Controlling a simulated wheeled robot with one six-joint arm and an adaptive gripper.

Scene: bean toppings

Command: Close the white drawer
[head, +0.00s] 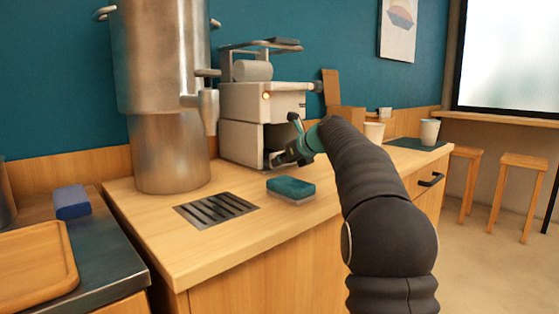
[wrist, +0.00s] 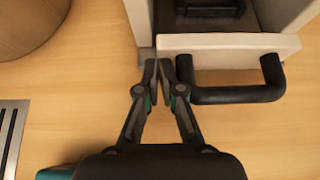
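The white drawer (wrist: 225,45) shows in the wrist view at upper right, pulled out, with a pale front panel and a dark interior behind it. Its black bar handle (wrist: 235,94) sticks out from the front. My gripper (wrist: 168,66) is nearly closed and empty, with its fingertips just left of the handle and close to the panel's left end. I cannot tell whether they touch it. In the head view my gripper (head: 276,158) is low by the front of the white machine (head: 238,140) and hides part of the drawer area.
A large metal urn (head: 165,100) stands left of the machine. A teal sponge (head: 291,189) and a slotted drain grate (head: 216,208) lie on the wooden counter before it. Cups (head: 428,131) stand at the right. The counter's front strip is clear.

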